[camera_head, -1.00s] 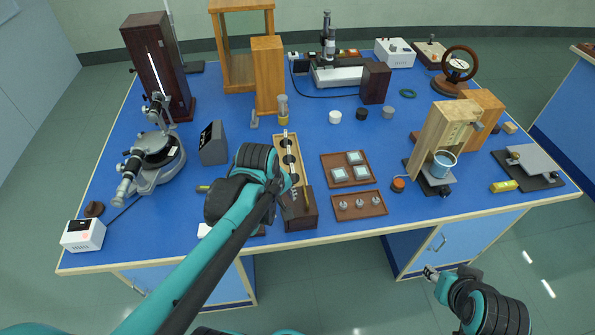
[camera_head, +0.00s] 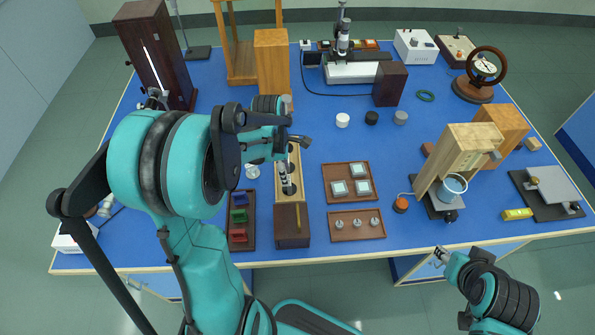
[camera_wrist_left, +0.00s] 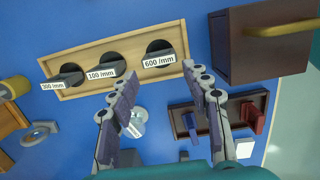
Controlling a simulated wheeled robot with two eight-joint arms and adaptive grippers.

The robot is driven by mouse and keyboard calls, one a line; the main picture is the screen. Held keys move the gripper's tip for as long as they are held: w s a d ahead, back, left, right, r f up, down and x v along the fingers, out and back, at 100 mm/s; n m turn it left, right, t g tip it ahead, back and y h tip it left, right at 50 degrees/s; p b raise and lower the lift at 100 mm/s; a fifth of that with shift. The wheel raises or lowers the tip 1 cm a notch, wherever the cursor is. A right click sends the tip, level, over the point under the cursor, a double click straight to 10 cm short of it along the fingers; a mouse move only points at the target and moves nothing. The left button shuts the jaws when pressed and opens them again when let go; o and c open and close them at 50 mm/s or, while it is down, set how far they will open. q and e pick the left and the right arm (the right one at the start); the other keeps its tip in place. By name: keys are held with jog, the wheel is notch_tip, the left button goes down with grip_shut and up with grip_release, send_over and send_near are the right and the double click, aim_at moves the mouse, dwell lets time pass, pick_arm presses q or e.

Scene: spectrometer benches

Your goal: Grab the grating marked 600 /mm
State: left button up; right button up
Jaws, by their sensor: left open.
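A pale wooden rack (camera_wrist_left: 90,88) holds three dark round gratings with white labels in the left wrist view. The grating marked 600 /mm (camera_wrist_left: 160,48) sits in the hole closest to the dark box. The one marked 100 /mm (camera_wrist_left: 107,65) is in the middle and the one marked 300 /mm (camera_wrist_left: 66,77) is at the far left. The rack also shows in the head view (camera_head: 289,208). My left gripper (camera_wrist_left: 166,80) is open and empty, its fingertips just short of the rack in the picture. My right gripper (camera_head: 441,254) is off the front of the bench; its jaws are too small to read.
A dark wooden box (camera_wrist_left: 256,45) with a brass handle stands at the rack's end. A dark tray (camera_wrist_left: 235,118) with coloured pieces lies beside the rack. Two brown trays (camera_head: 329,187) (camera_head: 336,233) stand right of the rack.

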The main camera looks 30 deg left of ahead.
pick_arm(q)
jog(key=shift+w+f, duration=0.2)
jog(key=shift+f, duration=0.1)
notch_tip(320, 180, down, 2)
jog(key=shift+s+d+f+b, duration=0.15)
jog(key=shift+f+b, duration=0.1)
jog(key=shift+b, duration=0.45)
jog(key=f, duration=0.1)
jog(key=f+b, duration=0.1)
jog(key=f, duration=0.1)
jog(key=f+b, duration=0.1)
jog(key=shift+w+d+f, duration=0.3)
jog(key=shift+d+f, duration=0.05)
jog(key=shift+d, duration=0.05)
jog(key=shift+r, duration=0.1)
jog(key=shift+c, duration=0.3)
jog(key=c, duration=0.8)
